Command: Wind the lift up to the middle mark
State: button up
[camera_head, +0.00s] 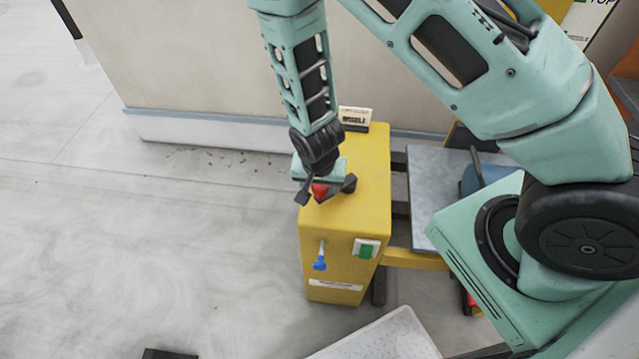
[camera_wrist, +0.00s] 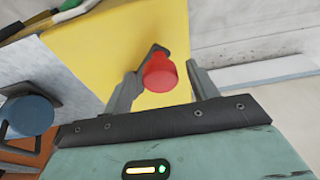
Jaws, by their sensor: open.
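The lift's yellow housing (camera_head: 340,232) stands in the middle of the head view. A red knob (camera_head: 320,191) sits over its top, and a dark crank arm (camera_wrist: 153,55) shows behind the knob in the wrist view. My gripper (camera_head: 326,191) is at the housing's top, pointing down. In the wrist view the red knob (camera_wrist: 160,72) lies between my two open fingers, with gaps showing beside it. The lift's grey platform (camera_head: 428,225) is to the right, partly hidden by my arm. I cannot make out the middle mark.
A blue-tipped lever (camera_head: 320,262) and a green switch (camera_head: 366,249) are on the housing's front. A small sign (camera_head: 355,116) stands at its back end, near the wall. A blue round object (camera_head: 470,181) is on the platform. The floor to the left is clear.

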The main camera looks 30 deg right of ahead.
jog(key=c, duration=1.1)
jog(key=shift+o, duration=0.3)
jog(key=shift+s, duration=0.15)
jog(key=shift+s+d, duration=0.2)
jog(key=shift+s, duration=0.3)
jog(key=shift+s+d, duration=0.2)
jog(key=shift+s, duration=0.35)
jog(key=shift+s+d, duration=0.45)
jog(key=shift+s, duration=0.4)
